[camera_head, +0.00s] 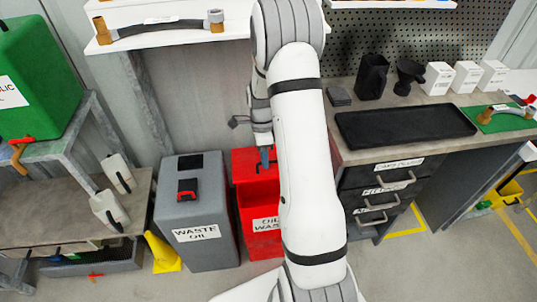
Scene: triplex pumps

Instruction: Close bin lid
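The red bin (264,223), its label partly hidden and reading "OIL… WAS…", stands on the floor behind my arm. A red panel (243,168) shows at its top; I cannot tell whether this is a raised lid or a shut one. My gripper (265,157) points down in front of or over this panel. It is small and partly covered by my arm, so its finger opening and any contact are unclear. A grey bin (196,212) labelled "WASTE OIL" stands to the left, with a dark square and a red-and-black part (187,189) on top.
A workbench (345,152) with a black tray (405,125), white boxes (467,76) and drawers stands right. A green tank (35,80) on a stand and a low bench with white bottles (109,210) are left. A shelf (165,35) hangs above the bins.

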